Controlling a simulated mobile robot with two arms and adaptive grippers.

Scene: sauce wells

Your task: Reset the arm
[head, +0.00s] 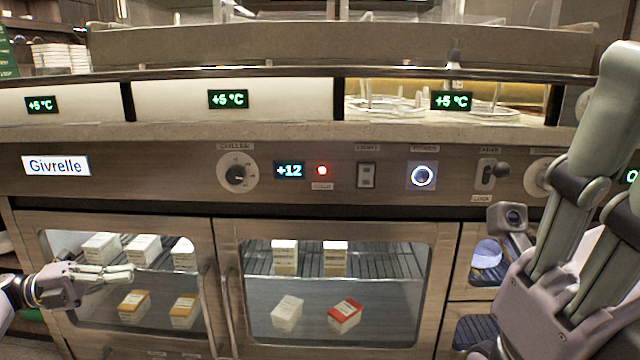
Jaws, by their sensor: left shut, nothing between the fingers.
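My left gripper (126,272) is at the lower left, in front of the left glass door of the cabinet. Its pale fingers point right and are together, with nothing between them. My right gripper (612,150) is large and close at the right edge, its fingers pointing up. Part of it is cut off by the frame, and whether it is open cannot be made out. It hides part of the control panel.
The counter front has a chiller knob (236,174), a red lamp (322,170), a light switch (366,176) and a lit round button (422,176). Below, the left door (225,300) and middle door (330,227) have handles.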

